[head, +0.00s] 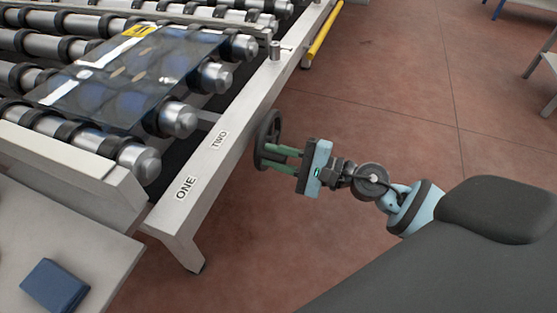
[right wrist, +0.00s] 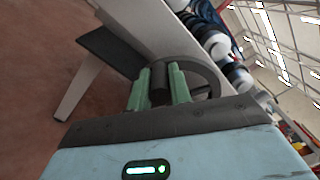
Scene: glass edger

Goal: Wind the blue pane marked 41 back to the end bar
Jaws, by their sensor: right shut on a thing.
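The blue glass pane (head: 125,75) lies flat on the rollers of the edger at the upper left of the head view. A yellow tag (head: 139,30) sits at its far edge; its number is too small to read surely. A dark handwheel (head: 267,138) stands on the side of the frame rail, beside the label TWO. My right gripper (head: 278,158) is shut on the handwheel's handle. In the right wrist view the green fingers clasp the dark upright handle (right wrist: 159,84), with the wheel rim (right wrist: 205,75) behind it. My left gripper is not in view.
A dark blue block (head: 54,286) lies on a grey table (head: 95,265) at lower left.

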